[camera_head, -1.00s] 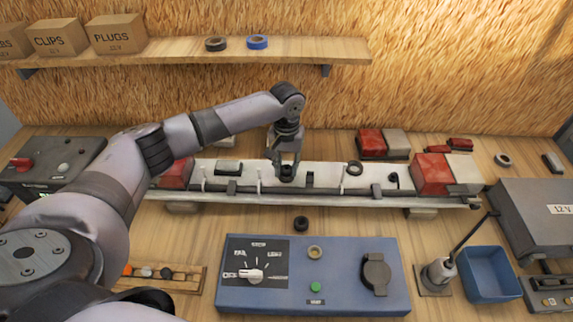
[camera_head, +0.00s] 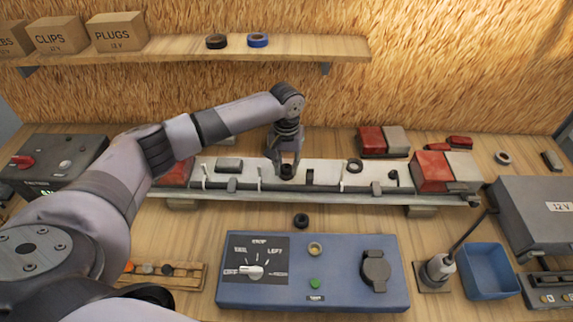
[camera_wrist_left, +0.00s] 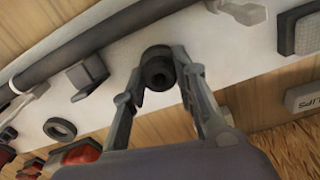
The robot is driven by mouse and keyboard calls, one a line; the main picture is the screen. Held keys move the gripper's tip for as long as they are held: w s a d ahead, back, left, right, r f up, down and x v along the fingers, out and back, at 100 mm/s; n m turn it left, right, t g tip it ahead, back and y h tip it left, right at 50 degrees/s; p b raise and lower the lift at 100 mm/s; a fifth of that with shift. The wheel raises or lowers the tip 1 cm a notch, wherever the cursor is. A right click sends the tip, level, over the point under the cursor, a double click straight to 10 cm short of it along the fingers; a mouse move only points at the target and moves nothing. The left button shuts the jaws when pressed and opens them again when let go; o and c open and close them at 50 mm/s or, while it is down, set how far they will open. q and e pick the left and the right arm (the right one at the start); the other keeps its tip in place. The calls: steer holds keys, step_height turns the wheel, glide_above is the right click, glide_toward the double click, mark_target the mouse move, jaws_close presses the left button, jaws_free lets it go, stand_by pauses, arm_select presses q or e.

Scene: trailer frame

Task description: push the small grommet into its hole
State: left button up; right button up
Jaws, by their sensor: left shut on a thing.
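The white trailer frame rail (camera_head: 330,175) runs left to right across the bench. My left gripper (camera_head: 286,172) points down at the rail's middle and is shut on a small black grommet (camera_head: 287,169). In the left wrist view the grommet (camera_wrist_left: 157,70) sits between the fingertips (camera_wrist_left: 160,78), against or just over the white rail face. I cannot tell how deep it sits, and the hole under it is hidden. A larger black ring (camera_head: 354,166) is on the rail to the right. My right gripper is not in view.
Another black grommet (camera_head: 301,221) lies on the bench before the rail. A dark cable (camera_wrist_left: 100,40) runs along the rail close to the gripper. A blue test box (camera_head: 330,290) stands in front, a blue bin (camera_head: 487,272) at right. Red-and-white lamps (camera_head: 432,171) stand at the rail's ends.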

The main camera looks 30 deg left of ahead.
arm_select(q)
steer(key=shift+s+f, duration=0.25)
steer(key=shift+f, duration=0.15)
steer(key=o, duration=0.8)
steer(key=shift+w+f, duration=0.1)
steer(key=shift+w, duration=0.1)
steer(key=shift+o, duration=0.5)
steer(key=o, duration=0.4)
steer(key=shift+r, duration=0.2)
steer(key=shift+o, duration=0.2)
steer(key=shift+r, duration=0.1)
